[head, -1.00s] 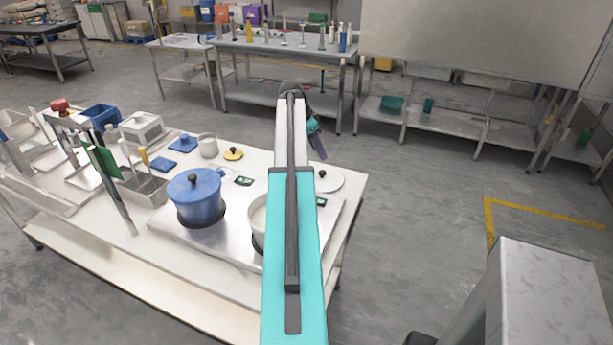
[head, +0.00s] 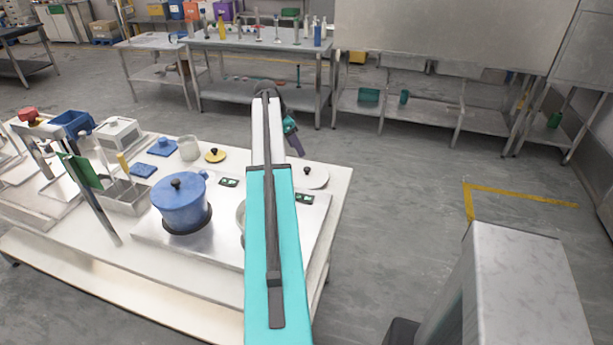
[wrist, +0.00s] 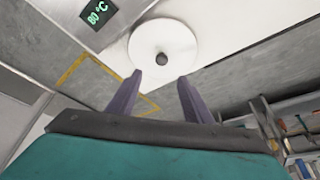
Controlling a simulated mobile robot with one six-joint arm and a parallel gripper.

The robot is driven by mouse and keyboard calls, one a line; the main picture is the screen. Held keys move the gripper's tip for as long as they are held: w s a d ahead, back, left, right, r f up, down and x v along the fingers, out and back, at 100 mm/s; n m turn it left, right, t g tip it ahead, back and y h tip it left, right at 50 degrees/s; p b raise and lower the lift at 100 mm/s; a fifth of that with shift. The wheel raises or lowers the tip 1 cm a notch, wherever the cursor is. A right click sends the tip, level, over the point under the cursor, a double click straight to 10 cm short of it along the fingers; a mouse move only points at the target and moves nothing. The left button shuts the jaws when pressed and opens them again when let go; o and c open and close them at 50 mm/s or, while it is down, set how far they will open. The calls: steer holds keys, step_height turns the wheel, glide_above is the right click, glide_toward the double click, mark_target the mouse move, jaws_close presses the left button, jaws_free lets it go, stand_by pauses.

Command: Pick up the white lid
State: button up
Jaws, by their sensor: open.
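The white lid (head: 316,179) is a flat round disc with a dark knob, lying on the white table (head: 340,185) near its right edge in the head view. In the wrist view the lid (wrist: 176,40) lies beyond the fingertips, with its knob roughly in line with the gap between them. My gripper (wrist: 158,80) is open and empty, with two purple-grey fingers apart. It is not touching the lid. In the head view my arm hides part of the table, and only a piece of the gripper (head: 295,143) shows above the lid.
A blue pot (head: 180,205) stands on the steel hotplate (head: 160,235), with a partly hidden pot beside my arm. Open floor lies right of the table.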

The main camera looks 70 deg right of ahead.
steer(key=p, duration=0.2)
glide_above(307, 168)
steer(key=w+a, duration=0.1)
steer(key=a, duration=0.1)
steer(key=shift+w+f, duration=0.2)
steer(key=shift+f, duration=3)
steer(key=shift+f, duration=0.15)
steer(key=shift+p+x, duration=0.75)
steer(key=shift+x, duration=0.1)
steer(key=shift+p+x, duration=0.55)
steer(key=shift+x, duration=1.05)
steer(key=shift+w, duration=0.15)
jaws_close()
